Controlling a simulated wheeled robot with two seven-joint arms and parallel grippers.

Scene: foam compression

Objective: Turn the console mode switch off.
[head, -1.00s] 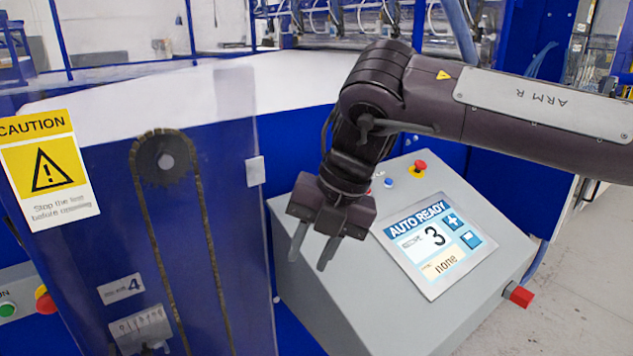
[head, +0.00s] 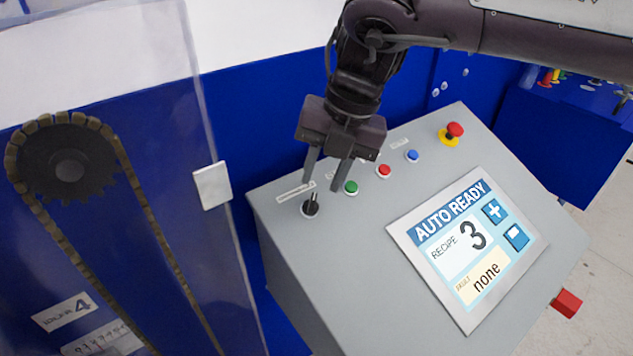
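The grey console (head: 345,265) stands in the middle of the head view. Its mode switch (head: 311,208) is a black knob with a light pointer at the upper left corner, below a small label. The screen (head: 466,246) reads AUTO READY, recipe 3, fault none. My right gripper (head: 320,187) comes down from above, with its fingers apart and nothing between them. Its left fingertip is close to the switch in the picture; I cannot tell whether they touch. The right fingertip is beside the green button (head: 351,187). My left gripper is out of view.
A red button (head: 384,171), a blue button (head: 412,156) and a red emergency stop (head: 454,130) on yellow line the console's upper edge. A red block (head: 566,303) sticks out at its right side. A clear guard with a chain (head: 170,250) stands at the left.

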